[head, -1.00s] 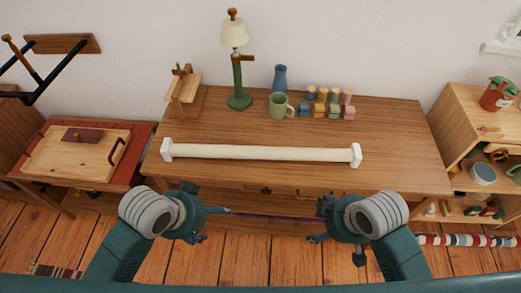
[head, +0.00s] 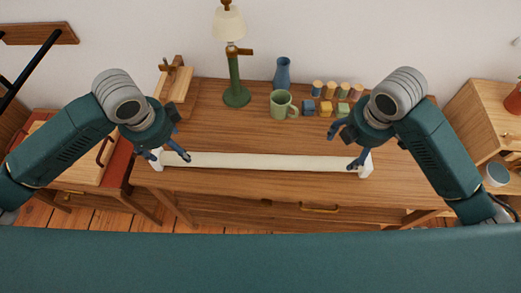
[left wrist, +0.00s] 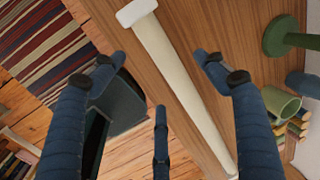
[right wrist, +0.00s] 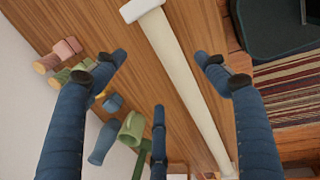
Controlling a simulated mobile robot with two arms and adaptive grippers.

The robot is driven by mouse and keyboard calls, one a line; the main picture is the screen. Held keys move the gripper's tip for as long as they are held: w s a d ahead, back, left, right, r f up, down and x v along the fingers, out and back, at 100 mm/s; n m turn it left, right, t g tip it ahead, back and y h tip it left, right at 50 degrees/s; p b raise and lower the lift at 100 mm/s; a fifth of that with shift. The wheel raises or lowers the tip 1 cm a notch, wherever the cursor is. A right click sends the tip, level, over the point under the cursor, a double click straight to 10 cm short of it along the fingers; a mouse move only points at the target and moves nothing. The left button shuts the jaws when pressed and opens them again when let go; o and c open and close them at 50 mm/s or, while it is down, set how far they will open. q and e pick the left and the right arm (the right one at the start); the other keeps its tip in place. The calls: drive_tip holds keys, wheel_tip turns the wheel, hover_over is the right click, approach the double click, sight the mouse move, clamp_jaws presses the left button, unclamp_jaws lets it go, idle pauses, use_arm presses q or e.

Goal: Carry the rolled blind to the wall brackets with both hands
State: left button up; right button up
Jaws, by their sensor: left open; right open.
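The rolled blind (head: 265,162) is a long cream roll with white end caps, lying flat along the front part of the wooden desk. My left gripper (head: 170,157) is open above the blind's left end. In the left wrist view the blind (left wrist: 180,75) runs between the spread fingers (left wrist: 160,62), with nothing held. My right gripper (head: 345,150) is open above the blind's right end. In the right wrist view the blind (right wrist: 185,80) passes between its open fingers (right wrist: 160,65). I cannot make out the wall brackets for certain.
On the desk (head: 250,183) stand a green lamp (head: 235,70), a green mug (head: 283,104), a blue vase (head: 282,74) and several small coloured blocks (head: 326,108) behind the blind. A wooden stand (head: 175,88) is at back left. A shelf unit (head: 485,120) stands at right.

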sight(181, 161)
use_arm(q)
drive_tip(key=f, duration=0.3)
drive_tip(key=w+f, duration=0.1)
drive_tip(key=f, duration=0.6)
drive_tip(key=shift+w+d+f, duration=0.1)
drive_tip(key=shift+w+f, duration=0.1)
drive_tip(key=shift+f, duration=0.05)
use_arm(e)
drive_tip(key=f, duration=0.3)
drive_tip(key=w+f, duration=0.1)
drive_tip(key=f, duration=0.6)
drive_tip(key=shift+w+f, duration=0.2)
drive_tip(key=shift+f, duration=0.05)
